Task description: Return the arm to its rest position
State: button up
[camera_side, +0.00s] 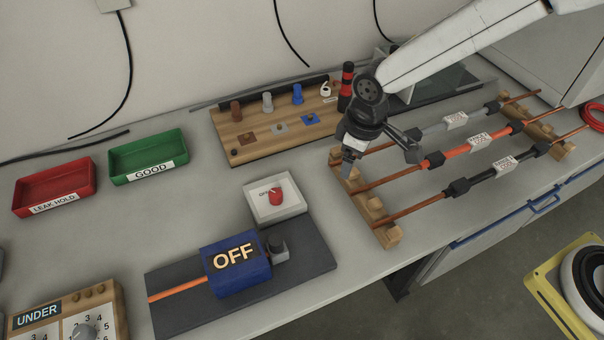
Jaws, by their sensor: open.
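My gripper (380,160) hangs above the left end of the cable rack, with its two fingers spread apart and nothing seen between them. One finger points down near the rack's wooden end bar (374,207); I cannot tell whether it touches. Three cable samples lie across the rack: a grey one (430,127), an orange one (465,150) and a black one (483,177), each with a white label. The gripper hides part of the grey cable's left end. My arm reaches in from the upper right.
A wooden board with coloured plugs (250,147) stands behind the gripper. A red LEAK HOLD tray (55,187) and green GOOD tray (150,157) sit at left. A blue OFF box (236,278), a red-knob switch box (292,207) and an UNDER dial panel (108,296) stand in front.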

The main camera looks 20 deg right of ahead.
jog(key=s+d+r+m, duration=0.2)
jog(key=s+d, duration=0.3)
jog(key=d, duration=0.4)
jog(key=s+d+r+m+t, duration=0.1)
jog(key=s+d+m, duration=0.4)
jog(key=d, duration=0.5)
jog(key=shift+s+d+r+t+h, duration=0.25)
jog(key=shift+s+r+t+h, duration=0.1)
jog(key=shift+s, duration=0.4)
jog(key=shift+o, duration=0.3)
